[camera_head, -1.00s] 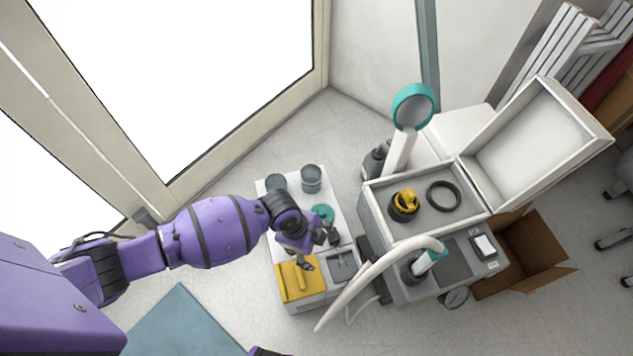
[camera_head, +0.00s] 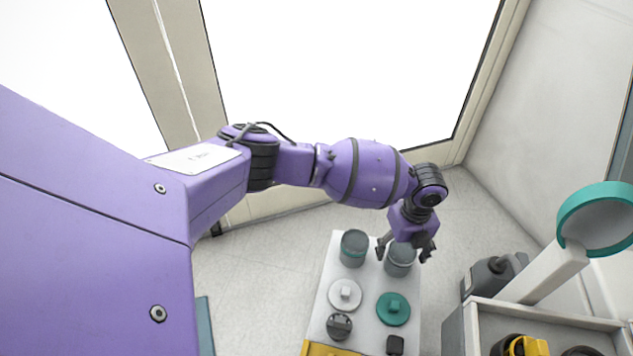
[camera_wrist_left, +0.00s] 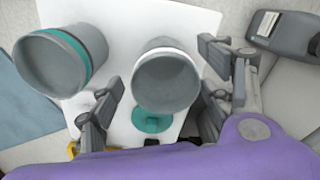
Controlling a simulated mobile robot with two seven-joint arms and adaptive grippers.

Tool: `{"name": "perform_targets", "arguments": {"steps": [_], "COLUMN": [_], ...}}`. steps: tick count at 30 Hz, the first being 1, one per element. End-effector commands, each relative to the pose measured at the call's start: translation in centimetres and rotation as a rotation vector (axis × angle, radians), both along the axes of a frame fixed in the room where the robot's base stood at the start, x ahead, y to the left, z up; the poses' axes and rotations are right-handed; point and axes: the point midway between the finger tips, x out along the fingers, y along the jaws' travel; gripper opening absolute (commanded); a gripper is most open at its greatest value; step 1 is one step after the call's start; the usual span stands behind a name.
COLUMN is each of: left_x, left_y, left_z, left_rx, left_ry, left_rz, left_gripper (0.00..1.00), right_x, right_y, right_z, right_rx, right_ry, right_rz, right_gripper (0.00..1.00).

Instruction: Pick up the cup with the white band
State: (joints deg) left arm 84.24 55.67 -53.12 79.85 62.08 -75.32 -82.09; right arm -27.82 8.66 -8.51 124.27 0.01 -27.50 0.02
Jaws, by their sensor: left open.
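The cup with the white band (camera_head: 400,262) is a grey open cup standing on the white worktop (camera_head: 322,300). It also shows in the left wrist view (camera_wrist_left: 166,82), its pale band just below the rim. My left gripper (camera_head: 405,251) is open, with one finger on each side of this cup; I cannot tell whether either touches it. In the left wrist view the open fingers (camera_wrist_left: 165,92) flank the cup. A similar cup with a teal band (camera_head: 354,249) stands to its left, and also shows in the left wrist view (camera_wrist_left: 60,60). My right gripper is not in view.
A white lid (camera_head: 345,295), a teal lid (camera_head: 393,309) and a dark grey round piece (camera_head: 339,327) lie in front of the cups. A grey device (camera_head: 494,274), a teal-rimmed lamp (camera_head: 597,220) and an open case (camera_head: 462,312) stand to the right.

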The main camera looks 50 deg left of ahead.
Motion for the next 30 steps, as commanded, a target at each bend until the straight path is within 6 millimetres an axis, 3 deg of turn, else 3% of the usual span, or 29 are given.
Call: {"name": "perform_targets", "arguments": {"steps": [9, 13, 17, 27, 30], "left_x": [0.0, 0.0, 0.0, 0.0, 0.0], "left_y": [-0.4, -0.4, -0.4, -0.4, -0.4], "left_z": [-4.5, -4.6, -4.5, -4.5, -4.5], "left_rx": [-0.001, -0.001, -0.001, -0.001, -0.001], "left_ry": [-0.002, -0.004, -0.004, -0.004, -0.004], "left_rz": [0.0, 0.0, 0.0, 0.0, 0.0], "left_gripper": [0.72, 0.72, 0.7, 0.26, 0.25], "right_x": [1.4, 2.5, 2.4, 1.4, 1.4], "right_y": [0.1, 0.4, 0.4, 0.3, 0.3], "right_z": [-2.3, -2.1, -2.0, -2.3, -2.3], "right_rx": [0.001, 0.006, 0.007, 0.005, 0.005], "right_ry": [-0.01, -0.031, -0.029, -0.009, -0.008], "right_rz": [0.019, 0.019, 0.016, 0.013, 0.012], "right_gripper": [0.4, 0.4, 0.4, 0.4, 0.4]}}
